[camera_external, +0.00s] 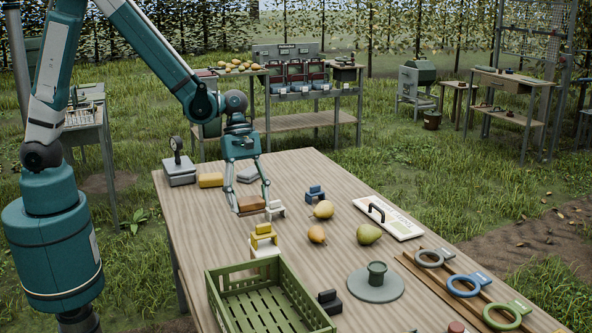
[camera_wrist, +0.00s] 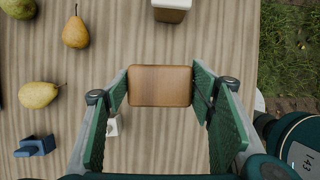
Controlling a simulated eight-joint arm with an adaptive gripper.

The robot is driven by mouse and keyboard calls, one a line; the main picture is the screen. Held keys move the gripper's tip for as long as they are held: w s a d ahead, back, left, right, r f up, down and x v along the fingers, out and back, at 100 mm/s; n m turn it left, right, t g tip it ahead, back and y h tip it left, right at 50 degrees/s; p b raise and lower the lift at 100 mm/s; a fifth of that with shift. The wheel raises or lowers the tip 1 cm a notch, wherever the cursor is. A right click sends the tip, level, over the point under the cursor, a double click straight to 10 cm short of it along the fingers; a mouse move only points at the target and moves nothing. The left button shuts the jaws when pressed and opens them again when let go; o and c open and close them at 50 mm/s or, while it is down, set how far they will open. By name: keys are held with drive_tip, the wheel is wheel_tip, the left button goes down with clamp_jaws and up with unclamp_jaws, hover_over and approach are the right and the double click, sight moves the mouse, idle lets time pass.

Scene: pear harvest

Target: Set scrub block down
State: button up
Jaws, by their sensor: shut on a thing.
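The scrub block appears to be the brown wooden block (camera_external: 252,204) between the fingertips of my gripper (camera_external: 251,210). In the wrist view the block (camera_wrist: 160,86) lies across the gap of my gripper (camera_wrist: 162,95), with a finger pad at each side. My gripper points down and is shut on it, low over the wooden table (camera_external: 205,241). I cannot tell whether the block's underside touches the tabletop. A small white piece (camera_external: 275,209) stands right beside the right finger; in the wrist view that finger partly hides it.
Pears (camera_external: 323,209) and a small blue block (camera_external: 315,193) lie to the right. A scale (camera_external: 180,172) and a yellow block (camera_external: 210,180) stand at the far left. Bare tabletop lies left of the gripper.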

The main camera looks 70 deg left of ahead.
drive_tip(key=shift+f+b, duration=0.55)
drive_tip(key=shift+f, duration=2.4)
drive_tip(key=shift+f+b, duration=0.35)
drive_tip(key=shift+f, duration=1.5)
drive_tip(key=shift+f, duration=0.2)
drive_tip(key=o, duration=0.9)
drive_tip(key=shift+r, duration=0.3)
drive_tip(key=p+v, duration=0.2)
drive_tip(key=v, duration=0.9)
drive_tip(key=shift+a+r, duration=0.25)
drive_tip(key=shift+r, duration=0.1)
